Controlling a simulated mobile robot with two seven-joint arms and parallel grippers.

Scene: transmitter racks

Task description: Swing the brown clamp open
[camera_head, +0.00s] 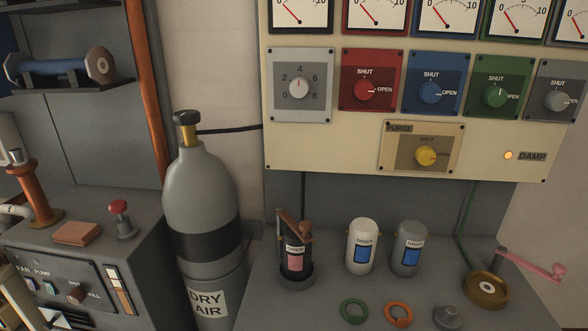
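The brown clamp (291,226) is at the lower middle of the head view, at the top of a dark drier canister (294,262) with a pink window. Its bar runs over the canister's top, and a round brown knob (305,230) sits at its near right end. I cannot tell whether the clamp is latched. The canister stands upright in a dark round base on the grey bench. Neither of my grippers is in view.
A white drier (362,246) and a grey drier (409,249) stand to the right. A green ring (354,310), an orange ring (398,313) and a grey cap (447,316) lie in front. A brass base (486,289) with a pink arm (530,263) is at right; a gas cylinder (201,205) stands left.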

